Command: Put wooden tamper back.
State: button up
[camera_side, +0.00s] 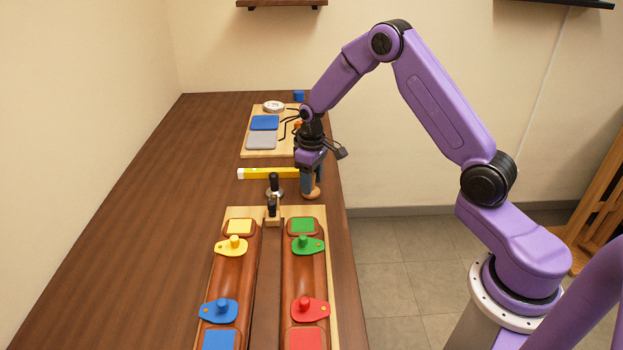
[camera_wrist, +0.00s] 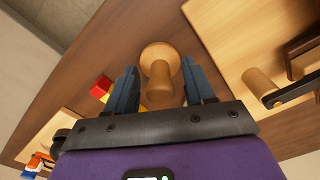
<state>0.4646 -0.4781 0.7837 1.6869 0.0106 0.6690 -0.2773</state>
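The wooden tamper (camera_side: 312,194) stands upright on the dark wood table near its right edge, with a round base and a narrower handle. In the wrist view the tamper (camera_wrist: 160,90) lies between my two fingers, with its base beyond the handle. My gripper (camera_side: 311,184) points down over it; in the wrist view my gripper (camera_wrist: 159,70) is open, with a thin gap on each side of the handle. Part of the tamper is hidden by the fingers in the side view.
A yellow bar (camera_side: 270,173) and a black-handled tool (camera_side: 274,184) lie close left. In front, a board (camera_side: 240,211) carries brown pieces with coloured knobs. Behind, another board (camera_side: 250,153) holds blue and grey pads. The table's left side is clear.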

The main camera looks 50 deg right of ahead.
notch_tip(320, 180, up, 11)
jog(key=shift+r, duration=0.75)
jog(key=s+a+r+n, duration=0.2)
jog(key=s+a, duration=0.4)
jog(key=s, duration=0.3)
jog(key=s+a+r+n, duration=0.2)
jog(key=s+a+n, duration=0.1)
jog(key=s+a, duration=0.5)
jog(key=s+d+n, duration=0.3)
jog(key=s+n, duration=0.1)
jog(key=s, duration=1.6)
jog(key=shift+d+f, duration=0.2)
jog(key=shift+f, duration=0.25)
jog(key=shift+w, duration=0.1)
